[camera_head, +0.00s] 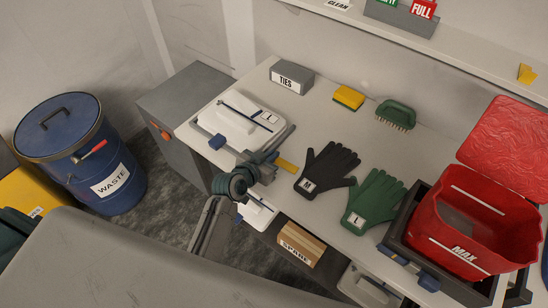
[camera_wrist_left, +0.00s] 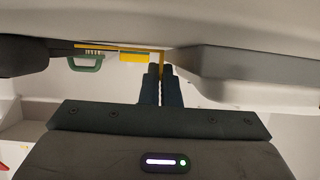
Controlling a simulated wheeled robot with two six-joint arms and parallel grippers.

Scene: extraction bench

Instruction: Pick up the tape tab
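The tape tab (camera_head: 287,165) is a small yellow piece at the tip of my left gripper (camera_head: 272,161), just beyond the white tray's near right corner. In the left wrist view, the two dark fingers of my left gripper (camera_wrist_left: 161,84) are close together. A thin yellow strip, the tape tab (camera_wrist_left: 161,61), stands between them, and a yellow line runs left from its top. The fingers appear shut on it. The exact contact is too small to see fully. My right gripper is not in view.
A white tray with lid (camera_head: 232,125) stands left of the black glove (camera_head: 327,168) and green glove (camera_head: 372,200). A yellow sponge (camera_head: 348,97), green brush (camera_head: 396,114) and TIES box (camera_head: 291,77) lie behind. A red MAX bin (camera_head: 470,232) stands at right.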

